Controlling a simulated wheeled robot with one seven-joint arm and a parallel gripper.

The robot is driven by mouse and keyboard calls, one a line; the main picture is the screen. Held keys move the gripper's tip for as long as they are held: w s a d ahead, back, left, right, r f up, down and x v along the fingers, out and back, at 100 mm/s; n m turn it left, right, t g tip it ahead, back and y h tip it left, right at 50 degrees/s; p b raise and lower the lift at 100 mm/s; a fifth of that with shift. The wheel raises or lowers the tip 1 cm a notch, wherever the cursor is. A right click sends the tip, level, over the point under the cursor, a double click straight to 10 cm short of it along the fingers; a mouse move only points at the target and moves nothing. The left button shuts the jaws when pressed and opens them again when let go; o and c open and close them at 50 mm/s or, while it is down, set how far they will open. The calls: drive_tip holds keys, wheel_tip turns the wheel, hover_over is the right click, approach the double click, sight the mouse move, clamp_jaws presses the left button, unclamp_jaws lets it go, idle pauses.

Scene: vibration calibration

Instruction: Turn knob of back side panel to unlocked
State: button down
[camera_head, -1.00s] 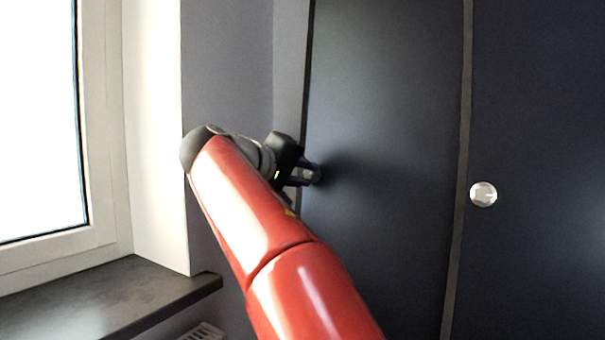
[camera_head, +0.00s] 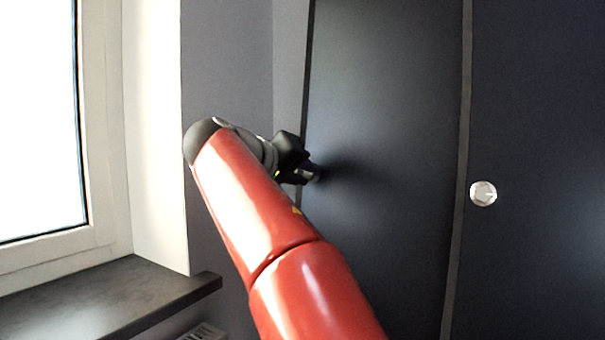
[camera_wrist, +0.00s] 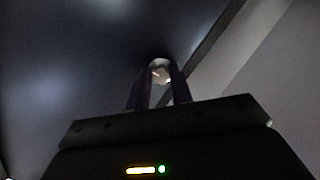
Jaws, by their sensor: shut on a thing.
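The dark panel (camera_head: 390,90) stands upright in the middle of the head view, and its surface fills the left of the wrist view (camera_wrist: 60,70). A small round metallic knob (camera_wrist: 160,68) sits on the panel close to its edge, in the wrist view. My gripper (camera_head: 313,173) is at the panel's left edge in the head view, shut on this knob. In the wrist view its two fingers (camera_wrist: 159,85) lie on either side of the knob. The fingers cover much of the knob, so its turned angle cannot be told.
A second round silver knob (camera_head: 483,193) is on the neighbouring dark panel (camera_head: 545,90) to the right. A window (camera_head: 40,120) and a dark sill (camera_head: 110,295) are at the left. A grey wall (camera_head: 228,70) stands close behind my wrist.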

drive_tip(key=shift+f, duration=0.1)
drive_tip(key=c, duration=1.2)
unclamp_jaws()
drive_tip(key=shift+c, duration=0.2)
drive_tip(key=v, duration=0.8)
